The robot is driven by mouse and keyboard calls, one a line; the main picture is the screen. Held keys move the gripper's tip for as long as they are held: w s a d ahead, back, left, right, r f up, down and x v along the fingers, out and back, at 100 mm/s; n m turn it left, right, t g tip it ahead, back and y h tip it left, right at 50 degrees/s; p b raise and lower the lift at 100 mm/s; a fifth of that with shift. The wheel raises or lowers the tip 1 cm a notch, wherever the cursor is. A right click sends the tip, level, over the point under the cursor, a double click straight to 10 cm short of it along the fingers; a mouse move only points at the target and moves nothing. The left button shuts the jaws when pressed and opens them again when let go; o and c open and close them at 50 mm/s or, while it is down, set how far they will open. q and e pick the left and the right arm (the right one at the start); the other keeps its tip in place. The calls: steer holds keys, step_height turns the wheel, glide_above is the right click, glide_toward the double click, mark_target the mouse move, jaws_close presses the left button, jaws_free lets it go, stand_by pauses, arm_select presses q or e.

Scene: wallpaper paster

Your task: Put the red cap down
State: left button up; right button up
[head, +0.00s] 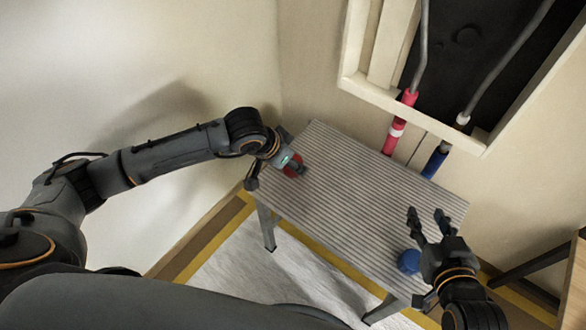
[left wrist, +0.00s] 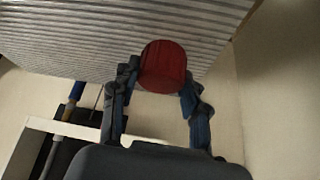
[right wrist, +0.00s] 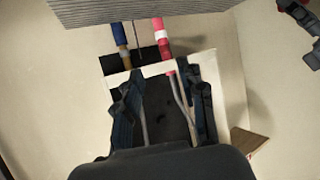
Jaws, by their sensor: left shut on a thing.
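The red cap (head: 292,171) is at the left end of the ribbed grey table, partly hidden by my left gripper (head: 295,166) in the head view. In the left wrist view the red cap (left wrist: 163,66) sits between the two fingertips of my left gripper (left wrist: 160,78), which is shut on it. The cap is over or against the ribbed tabletop; I cannot tell whether it touches. My right gripper (head: 431,224) is open and empty near the table's right end. The right wrist view shows its fingers (right wrist: 158,78) spread with nothing between them.
The ribbed table (head: 360,205) is mostly bare in the middle. A blue cap (head: 409,262) stands near its right front edge, beside my right gripper. Red (head: 394,136) and blue (head: 434,163) pipe ends hang from a wall recess (head: 470,50) behind the table.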

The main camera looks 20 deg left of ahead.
arm_select(q)
steer(key=shift+w+f, duration=0.15)
steer(key=shift+f, duration=0.1)
steer(key=f+b, duration=0.1)
steer(key=f, duration=0.2)
steer(key=shift+w+f, duration=0.2)
arm_select(e)
steer(key=r+t, duration=0.1)
steer(key=w+r+t, duration=0.1)
steer(key=r, duration=0.1)
steer(key=w+a+r+t, duration=0.1)
steer(key=shift+w+a+r+y, duration=0.1)
steer(key=shift+r+y, duration=0.3)
arm_select(q)
steer(key=shift+f, duration=0.15)
arm_select(e)
steer(key=shift+w+a+r+t, duration=0.1)
steer(key=shift+r+t, duration=0.3)
steer(key=shift+r, duration=0.2)
arm_select(q)
steer(key=o, duration=1.3)
arm_select(e)
steer(key=shift+r, duration=0.1)
